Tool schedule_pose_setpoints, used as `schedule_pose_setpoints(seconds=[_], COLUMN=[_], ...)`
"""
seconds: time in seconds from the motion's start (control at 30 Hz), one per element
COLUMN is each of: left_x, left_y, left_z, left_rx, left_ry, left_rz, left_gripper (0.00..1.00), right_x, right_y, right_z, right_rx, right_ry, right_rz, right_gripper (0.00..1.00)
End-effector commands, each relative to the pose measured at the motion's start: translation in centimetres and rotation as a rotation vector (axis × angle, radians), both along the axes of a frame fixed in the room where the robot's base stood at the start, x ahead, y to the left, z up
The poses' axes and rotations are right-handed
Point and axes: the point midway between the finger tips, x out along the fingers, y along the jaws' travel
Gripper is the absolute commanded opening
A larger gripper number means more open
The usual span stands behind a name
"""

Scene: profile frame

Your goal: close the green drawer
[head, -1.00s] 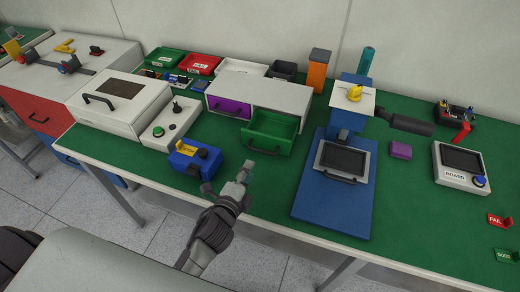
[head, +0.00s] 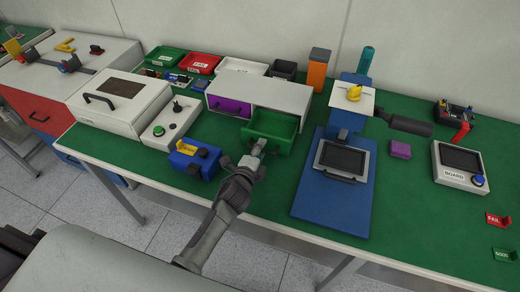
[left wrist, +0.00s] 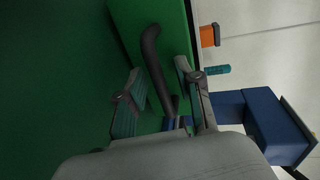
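The green drawer (head: 283,143) is pulled out from the right half of the white cabinet (head: 282,95), and its inside shows in the head view. My left gripper (head: 258,147) is at the drawer's front. In the left wrist view, the left gripper (left wrist: 162,78) has its fingers apart, with the dark curved handle (left wrist: 152,52) between them and the green drawer front (left wrist: 125,25) behind. I cannot tell whether a finger touches the handle. In the head view the gripper mostly hides the handle. My right gripper is not in view.
The purple drawer (head: 229,106) beside it is shut. A blue and yellow box (head: 193,160) stands left of my gripper. A blue stand (head: 333,195) with a grey panel is to the right. The green table's front edge runs below the gripper.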

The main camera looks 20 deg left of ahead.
Motion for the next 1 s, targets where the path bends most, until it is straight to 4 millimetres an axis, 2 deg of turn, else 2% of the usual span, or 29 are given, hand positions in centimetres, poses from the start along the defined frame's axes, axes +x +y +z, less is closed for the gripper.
schedule_pose_setpoints(seconds=[0.03,0.17,0.2,0.6,0.73,1.0], left_x=[0.0,0.0,0.0,0.3,2.8,10.0], left_y=[0.0,0.0,0.0,0.0,0.0,-0.3], left_z=[0.0,0.0,0.0,-0.1,-0.2,-0.5], left_rx=[0.000,0.000,0.000,0.001,0.003,0.002], left_ry=[0.000,0.000,0.000,0.000,-0.003,-0.003], left_rz=[0.000,0.000,0.000,0.000,-0.001,0.000], left_gripper=[0.24,0.02,0.00,0.00,0.00,0.00], right_x=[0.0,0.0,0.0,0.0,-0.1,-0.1], right_y=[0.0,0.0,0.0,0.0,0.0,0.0], right_z=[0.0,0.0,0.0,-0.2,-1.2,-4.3], right_rx=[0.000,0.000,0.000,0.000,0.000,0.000], right_ry=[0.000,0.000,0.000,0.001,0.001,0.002], right_rz=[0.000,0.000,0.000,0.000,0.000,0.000], right_gripper=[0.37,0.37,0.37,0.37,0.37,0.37])
